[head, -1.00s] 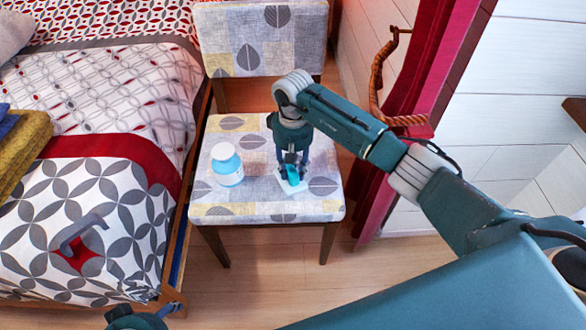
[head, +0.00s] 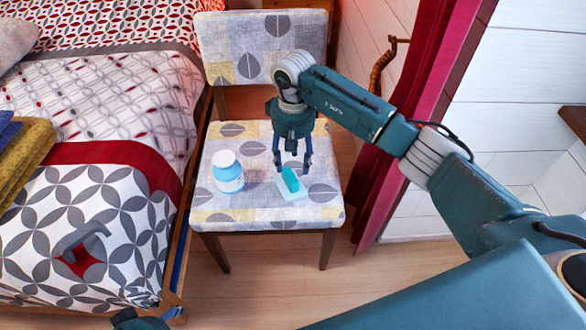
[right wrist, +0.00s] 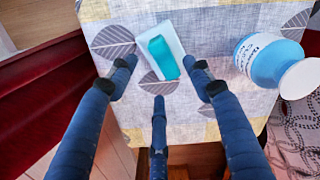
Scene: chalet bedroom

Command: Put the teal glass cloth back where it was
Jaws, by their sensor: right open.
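The teal glass cloth (head: 290,180) is a small folded teal piece lying on a pale, flat white-blue base (head: 291,192) on the chair seat. It also shows in the right wrist view (right wrist: 162,58), on the same pale base (right wrist: 175,42). My right gripper (head: 292,168) is open and empty, pointing down just above and behind the cloth, apart from it. In the right wrist view its spread fingers (right wrist: 160,85) frame the near side of the cloth.
A blue bottle with a white lid (head: 227,172) stands on the chair seat (head: 250,207) left of the cloth. The chair's backrest (head: 262,45) rises behind. The bed (head: 90,200) is at left, with a grey handled item (head: 82,240) on it. A red curtain (head: 400,150) hangs at right.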

